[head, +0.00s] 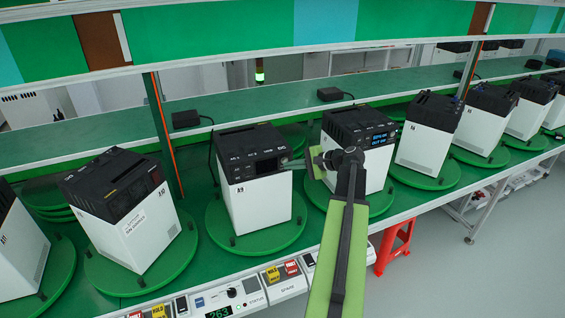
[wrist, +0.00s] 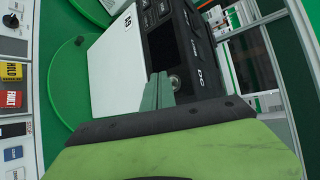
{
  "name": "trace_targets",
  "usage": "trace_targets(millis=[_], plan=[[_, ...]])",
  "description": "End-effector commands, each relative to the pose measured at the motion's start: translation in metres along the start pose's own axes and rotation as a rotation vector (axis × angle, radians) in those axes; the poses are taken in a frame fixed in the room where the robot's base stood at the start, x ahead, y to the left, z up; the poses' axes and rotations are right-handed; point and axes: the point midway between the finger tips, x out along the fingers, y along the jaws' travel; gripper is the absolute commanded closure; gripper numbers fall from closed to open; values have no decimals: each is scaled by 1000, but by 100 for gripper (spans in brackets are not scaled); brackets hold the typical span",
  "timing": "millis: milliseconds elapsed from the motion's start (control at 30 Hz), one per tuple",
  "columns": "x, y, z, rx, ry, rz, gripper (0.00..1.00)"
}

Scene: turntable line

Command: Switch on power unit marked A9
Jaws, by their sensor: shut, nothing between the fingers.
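The power unit marked A9 (head: 262,205) is a white box with a black top and sloped control panel, standing on a green turntable. Its display (head: 267,165) looks dark. My gripper (head: 291,164) is at the right end of its panel, with its fingers shut and empty. In the wrist view the fingertips (wrist: 158,84) lie close to the panel, beside a round control (wrist: 175,83) near the letters DC. The A9 label (wrist: 127,21) shows on the unit's white face there. I cannot tell whether the fingertips touch the panel.
A neighbouring unit (head: 345,165) with a lit blue display stands to the right, partly behind my arm. Unit A10 (head: 140,225) stands to the left. A control strip with HOLD and FAULT buttons (head: 291,267) runs along the front edge. An upper shelf (head: 200,50) crosses above.

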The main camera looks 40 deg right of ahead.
Motion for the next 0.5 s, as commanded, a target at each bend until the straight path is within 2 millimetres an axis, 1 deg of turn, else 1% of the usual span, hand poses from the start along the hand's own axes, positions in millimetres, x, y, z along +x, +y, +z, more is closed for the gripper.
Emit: trace_targets(millis=[500], plan=[[4, -3, -4, 0, 0, 0, 100]])
